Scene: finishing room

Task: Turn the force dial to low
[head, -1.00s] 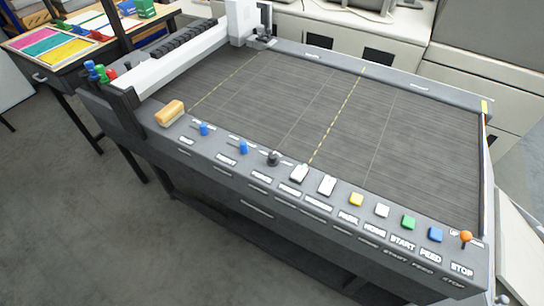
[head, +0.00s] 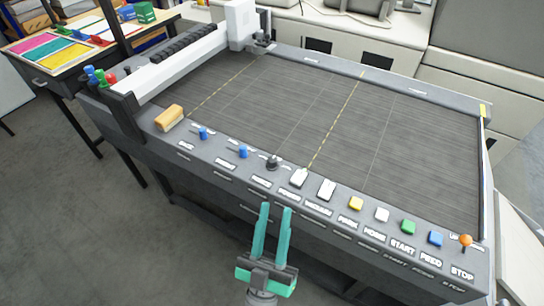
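The force dial (head: 273,162) is a small black knob on the sloped front panel of the cutting table (head: 325,125). It stands between a blue slider knob on its left and a white rocker switch on its right. Its markings are too small to read, so I cannot tell its setting. My gripper (head: 276,209) has two teal fingers pointing up the picture toward the panel. The fingers are apart with nothing between them. In the picture they lie below the dial and do not touch it.
Two blue knobs (head: 243,152) sit left of the dial. White switches (head: 299,178), a yellow button (head: 355,203), a green button (head: 408,227) and an orange stop knob (head: 465,241) run rightward. A yellow-orange block (head: 169,118) lies at the panel's left end. The grey floor (head: 110,240) is clear at left.

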